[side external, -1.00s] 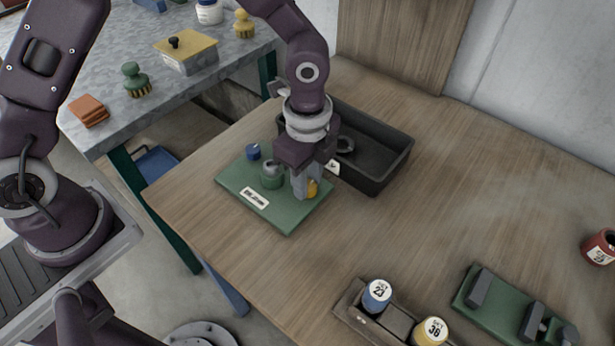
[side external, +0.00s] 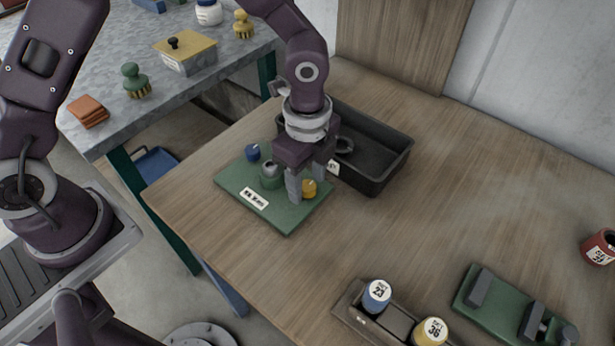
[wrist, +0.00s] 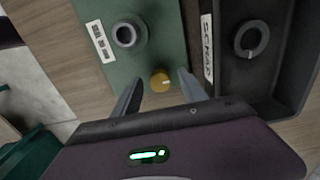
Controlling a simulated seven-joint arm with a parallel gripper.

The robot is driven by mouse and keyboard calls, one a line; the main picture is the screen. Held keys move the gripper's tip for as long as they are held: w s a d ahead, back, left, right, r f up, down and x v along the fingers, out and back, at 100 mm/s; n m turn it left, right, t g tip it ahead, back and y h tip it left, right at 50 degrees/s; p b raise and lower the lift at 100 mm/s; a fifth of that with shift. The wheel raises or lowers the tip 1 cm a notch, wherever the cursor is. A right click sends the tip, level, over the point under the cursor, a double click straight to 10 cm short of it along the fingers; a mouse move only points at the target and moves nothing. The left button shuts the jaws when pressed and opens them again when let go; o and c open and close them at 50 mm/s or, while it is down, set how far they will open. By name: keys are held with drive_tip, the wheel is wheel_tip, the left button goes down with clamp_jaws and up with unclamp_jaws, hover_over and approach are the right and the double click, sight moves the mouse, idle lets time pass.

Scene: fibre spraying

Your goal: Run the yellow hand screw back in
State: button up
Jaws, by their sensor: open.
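The yellow hand screw (side external: 309,187) stands on the green base plate (side external: 284,218), near the plate's right corner. In the wrist view the yellow hand screw (wrist: 160,81) shows as a round knob with a pale mark on its top. My gripper (side external: 313,199) is open, with one finger on each side of the screw. In the wrist view a gap shows between each finger of my gripper (wrist: 161,78) and the screw. A green cylindrical fitting with a grey ring (side external: 271,176) and a blue knob (side external: 253,152) are on the same plate.
A black scrap bin (side external: 385,172) holding a dark ring (side external: 345,144) stands right behind my gripper. A wooden rack (side external: 352,312) with a blue and a yellow pot, and another green fixture (side external: 500,308), are at the front right. The middle of the table is clear.

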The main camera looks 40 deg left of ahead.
sight(307, 185)
wheel_tip(307, 185, up, 7)
drive_tip(key=shift+a+r, duration=0.2)
drive_tip(key=shift+r, duration=0.05)
drive_tip(key=s+a+r+n+t+y, duration=0.1)
drive_tip(key=s+a+r+n+t, duration=0.1)
drive_tip(key=s+a+r+n, duration=0.5)
drive_tip(key=s+a+r+n+t, duration=0.1)
drive_tip(key=s+a+r+n, duration=0.2)
drive_tip(key=s+r+n, duration=0.1)
drive_tip(key=s+a+r+n+t+h, duration=0.1)
drive_tip(key=s+a+r+n+t, duration=0.1)
drive_tip(key=s+n, duration=0.5)
drive_tip(key=shift+s+a+r+t, duration=0.2)
drive_tip(key=shift+a+r+t, duration=0.1)
drive_tip(key=shift+a+r, duration=0.7)
drive_tip(key=shift+f, duration=0.1)
